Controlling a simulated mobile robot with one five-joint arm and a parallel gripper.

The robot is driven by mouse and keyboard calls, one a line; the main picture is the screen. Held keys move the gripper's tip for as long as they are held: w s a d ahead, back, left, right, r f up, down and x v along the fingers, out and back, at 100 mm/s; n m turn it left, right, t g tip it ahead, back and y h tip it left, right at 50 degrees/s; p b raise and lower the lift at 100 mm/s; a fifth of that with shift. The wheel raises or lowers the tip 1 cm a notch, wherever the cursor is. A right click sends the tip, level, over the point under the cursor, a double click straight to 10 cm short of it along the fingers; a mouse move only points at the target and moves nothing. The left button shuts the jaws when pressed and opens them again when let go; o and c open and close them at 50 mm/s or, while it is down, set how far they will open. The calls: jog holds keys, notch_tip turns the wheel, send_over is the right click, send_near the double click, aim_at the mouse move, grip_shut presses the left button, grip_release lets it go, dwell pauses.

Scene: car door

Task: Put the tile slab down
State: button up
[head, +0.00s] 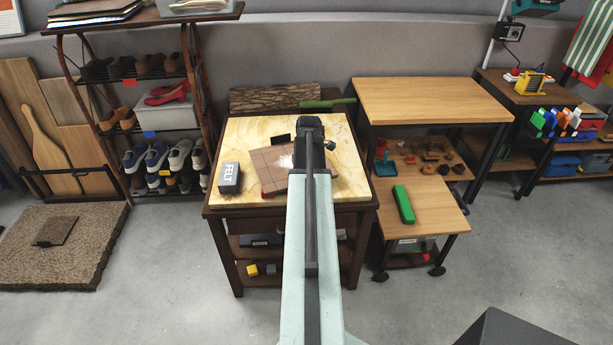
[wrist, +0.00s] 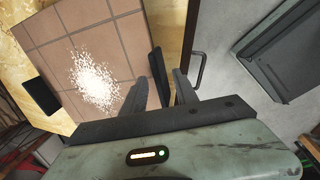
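The tile slab (head: 268,168) is brown with a square grid. It shows in the head view over the pale workbench top, left of my arm. In the wrist view the slab (wrist: 60,50) fills the upper left, with a patch of white powder (wrist: 95,80) on its face. My gripper (head: 308,150) is at the slab's right side. In the wrist view the two dark fingers (wrist: 165,82) stand a little apart at the slab's right edge, with a narrow black piece (wrist: 158,75) between them. Whether they grip it, or whether the slab touches the bench, I cannot tell.
The felt block (head: 230,178) sits on the bench top (head: 245,130), left of the slab. A small black piece (head: 280,139) lies behind the slab. A wooden table (head: 435,100) and a lower one with a green block (head: 403,204) stand right. A shoe rack (head: 150,120) stands left.

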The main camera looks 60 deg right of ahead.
jog(key=shift+r, duration=0.1)
notch_tip(320, 180, up, 12)
jog(key=s+a+p, duration=0.1)
jog(key=p, duration=1.1)
jog(key=shift+s+a, duration=0.2)
jog(key=shift+s, duration=0.2)
jog(key=w+a+m, duration=0.1)
jog(key=w+a, duration=0.4)
jog(key=a, duration=0.4)
jog(key=w+a+m+y, duration=0.1)
jog(key=w+a+m, duration=0.1)
jog(key=w+a, duration=0.55)
jog(key=w+a+m, duration=0.1)
jog(key=w+a, duration=0.3)
jog(key=a, duration=0.7)
jog(key=a+m+g, duration=0.1)
jog(key=a+m, duration=0.5)
jog(key=a, duration=2.2)
jog(key=shift+w+a+f+g, duration=0.25)
jog(key=shift+a+f+g, duration=0.1)
jog(key=shift+a+g, duration=0.05)
